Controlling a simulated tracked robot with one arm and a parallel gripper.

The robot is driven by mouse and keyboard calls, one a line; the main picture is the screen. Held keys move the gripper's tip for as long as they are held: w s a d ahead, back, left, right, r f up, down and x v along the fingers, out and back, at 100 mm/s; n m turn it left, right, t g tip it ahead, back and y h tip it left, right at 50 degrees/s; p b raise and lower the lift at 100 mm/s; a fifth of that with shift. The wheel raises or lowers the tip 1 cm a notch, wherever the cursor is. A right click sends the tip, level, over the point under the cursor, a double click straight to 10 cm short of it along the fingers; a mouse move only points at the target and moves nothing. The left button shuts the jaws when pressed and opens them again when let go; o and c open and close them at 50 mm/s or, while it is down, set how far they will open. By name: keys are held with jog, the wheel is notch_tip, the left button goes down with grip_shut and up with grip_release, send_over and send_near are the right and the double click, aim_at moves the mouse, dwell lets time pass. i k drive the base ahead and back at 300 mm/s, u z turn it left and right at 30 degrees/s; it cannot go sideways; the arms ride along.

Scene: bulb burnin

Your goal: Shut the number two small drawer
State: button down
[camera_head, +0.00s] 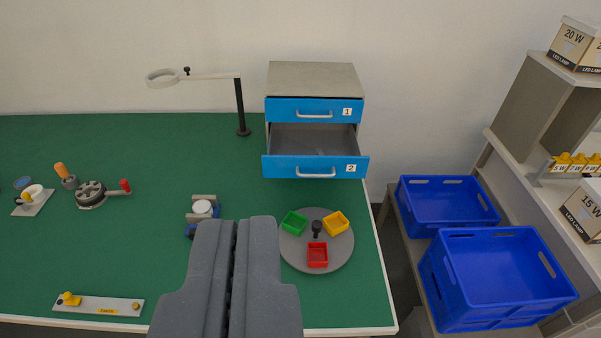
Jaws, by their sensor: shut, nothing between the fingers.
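A small grey cabinet (313,78) with two blue-fronted drawers stands at the back right of the green table. The upper drawer, labelled 1 (290,109), is shut. The lower drawer, labelled 2 (282,167), is pulled out, and its grey inside shows. It has a pale bar handle (316,174). My gripper (242,222) is shut with nothing in it. In the picture it is below and left of drawer 2, clear of it.
A round grey tray (291,252) with green, yellow and red bins lies right of my gripper. A magnifier lamp (241,110) stands left of the cabinet. A small blue-and-white device (203,209) is near my fingertips. Blue crates (497,280) stand right of the table (130,245).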

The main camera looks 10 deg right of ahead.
aim_at(292, 145)
jog(key=u, duration=0.05)
jog(key=k, duration=0.4)
jog(key=z, duration=0.3)
jog(key=i, duration=0.5)
jog(key=u, duration=0.45)
jog(key=k, duration=1.05)
jog(key=u, duration=0.8)
jog(key=i, duration=1.45)
jog(key=z, duration=0.85)
jog(key=i, duration=0.7)
jog(key=z, duration=0.4)
